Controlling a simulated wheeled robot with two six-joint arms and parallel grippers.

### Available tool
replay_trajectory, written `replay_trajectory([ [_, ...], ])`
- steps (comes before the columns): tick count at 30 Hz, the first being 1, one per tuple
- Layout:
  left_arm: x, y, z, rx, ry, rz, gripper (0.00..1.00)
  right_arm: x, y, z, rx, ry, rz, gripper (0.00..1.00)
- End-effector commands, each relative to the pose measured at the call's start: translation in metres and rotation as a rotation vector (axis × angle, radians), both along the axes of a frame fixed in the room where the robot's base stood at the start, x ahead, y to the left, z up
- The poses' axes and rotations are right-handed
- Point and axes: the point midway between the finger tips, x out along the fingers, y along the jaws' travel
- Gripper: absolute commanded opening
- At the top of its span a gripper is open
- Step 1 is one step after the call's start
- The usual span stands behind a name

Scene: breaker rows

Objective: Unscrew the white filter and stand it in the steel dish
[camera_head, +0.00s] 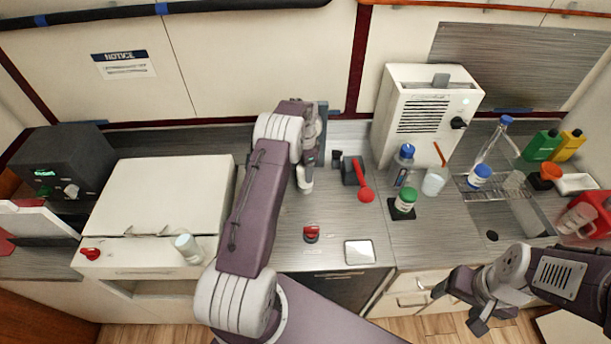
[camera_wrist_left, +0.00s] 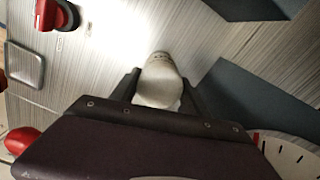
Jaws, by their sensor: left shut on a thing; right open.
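My left gripper (camera_head: 309,162) is shut on the white filter (camera_head: 305,184), a small white cylinder in front of the dark wall fitting (camera_head: 322,118). In the left wrist view the filter (camera_wrist_left: 160,80) sits between the two dark fingers, its lower end clear over the grey counter. Its upper end is hidden, so I cannot tell whether it is still threaded in. The steel dish (camera_head: 360,252), square and shallow, lies empty near the counter's front edge; it also shows in the left wrist view (camera_wrist_left: 24,64). My right gripper (camera_head: 459,308) is open and empty, low at the right.
A red knob (camera_head: 311,233) stands left of the dish, and a red-handled item (camera_head: 363,182) behind it. A green-capped jar (camera_head: 404,202), blue-capped bottle (camera_head: 403,164) and beaker (camera_head: 434,181) stand to the right. Another white cylinder (camera_head: 187,247) is by the white box (camera_head: 170,195).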

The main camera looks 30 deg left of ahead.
Motion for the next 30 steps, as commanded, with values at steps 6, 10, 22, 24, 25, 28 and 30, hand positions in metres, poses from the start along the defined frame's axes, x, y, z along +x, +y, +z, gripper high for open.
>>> replay_trajectory([
  [6, 0.0, 0.0, 0.013, 0.0, -0.001, -0.001, 0.12, 0.0, 0.0, 0.009, 0.0, 0.0, 0.0, 0.69],
  [10, 0.0, 0.0, 0.02, 0.001, -0.001, -0.001, 0.12, 0.0, 0.0, 0.014, 0.0, 0.0, 0.0, 0.69],
  [22, 0.0, 0.0, 0.039, 0.0, 0.0, -0.001, 0.12, 0.0, 0.0, 0.027, 0.0, 0.0, 0.0, 0.69],
  [24, 0.0, 0.0, 0.04, 0.0, 0.0, -0.001, 0.12, 0.0, 0.0, 0.028, 0.0, 0.0, 0.0, 0.69],
  [25, 0.0, 0.0, 0.041, 0.0, 0.0, -0.001, 0.12, 0.0, 0.0, 0.028, 0.0, 0.0, 0.0, 0.69],
  [28, 0.0, 0.0, 0.04, 0.0, 0.0, -0.001, 0.12, 0.0, 0.0, 0.027, 0.0, 0.0, 0.0, 0.69],
  [30, 0.0, 0.0, 0.04, 0.0, 0.0, -0.001, 0.12, 0.0, 0.0, 0.027, 0.0, 0.0, 0.0, 0.69],
])
